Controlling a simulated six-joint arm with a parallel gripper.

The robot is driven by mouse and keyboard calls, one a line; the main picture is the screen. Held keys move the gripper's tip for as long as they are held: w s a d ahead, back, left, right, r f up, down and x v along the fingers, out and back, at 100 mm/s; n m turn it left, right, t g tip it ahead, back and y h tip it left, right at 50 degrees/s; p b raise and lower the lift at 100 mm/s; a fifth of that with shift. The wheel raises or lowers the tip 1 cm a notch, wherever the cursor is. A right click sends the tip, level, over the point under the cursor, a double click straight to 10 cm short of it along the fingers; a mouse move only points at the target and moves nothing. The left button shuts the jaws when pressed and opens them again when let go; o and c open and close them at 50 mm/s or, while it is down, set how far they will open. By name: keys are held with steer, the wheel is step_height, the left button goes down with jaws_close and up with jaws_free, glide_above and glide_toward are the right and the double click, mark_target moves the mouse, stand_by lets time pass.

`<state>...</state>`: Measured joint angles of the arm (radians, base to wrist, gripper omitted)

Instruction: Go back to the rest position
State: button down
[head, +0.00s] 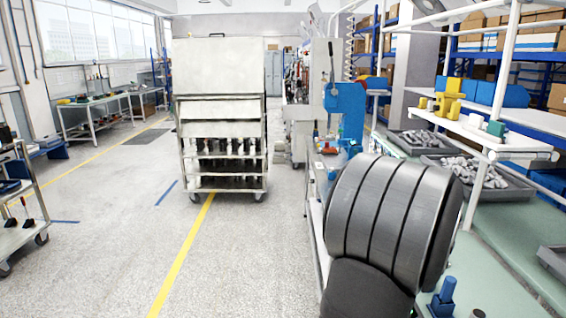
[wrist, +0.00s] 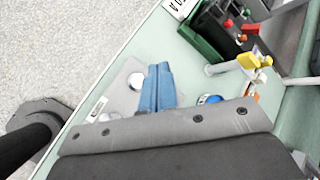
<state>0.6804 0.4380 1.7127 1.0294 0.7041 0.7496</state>
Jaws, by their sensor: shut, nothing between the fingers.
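My gripper (wrist: 158,68) shows in the wrist view as two blue fingers lying side by side, shut with nothing between them. It is above the pale green bench top (wrist: 92,82), over a grey plate (wrist: 120,92) with a round white part (wrist: 136,81). How high it is above the plate is hard to tell. In the head view, my dark arm covers much of the bench at the lower right. A small blue piece shows beside it there, and I cannot tell whether it is my fingertips.
In the wrist view, a green bin (wrist: 203,38), a yellow part (wrist: 250,61) and a blue round part (wrist: 209,99) are on the bench near my gripper. In the head view, trays of grey parts (head: 418,146) are at the right. A metal cart (head: 220,130) stands on open floor.

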steer(key=s+a+r+n+g+h, duration=0.1)
steer(key=s+a+r+n, duration=0.2)
steer(key=s+a+n, duration=0.35)
steer(key=s+a+r+n+g, duration=0.1)
steer(key=s+a+r+n, duration=0.2)
steer(key=s+a, duration=0.55)
steer(key=s+a+f+n+g+h, duration=0.1)
steer(key=s+a+f+n, duration=0.1)
steer(key=s+n, duration=0.3)
steer(key=s+a+f+n+g+h, duration=0.1)
steer(key=s+f+n, duration=0.3)
steer(key=s, duration=1)
steer(key=shift+s+a+f+n+h, duration=0.15)
steer(key=shift+s+a+n+h, duration=0.05)
steer(key=shift+a+n+h, duration=0.45)
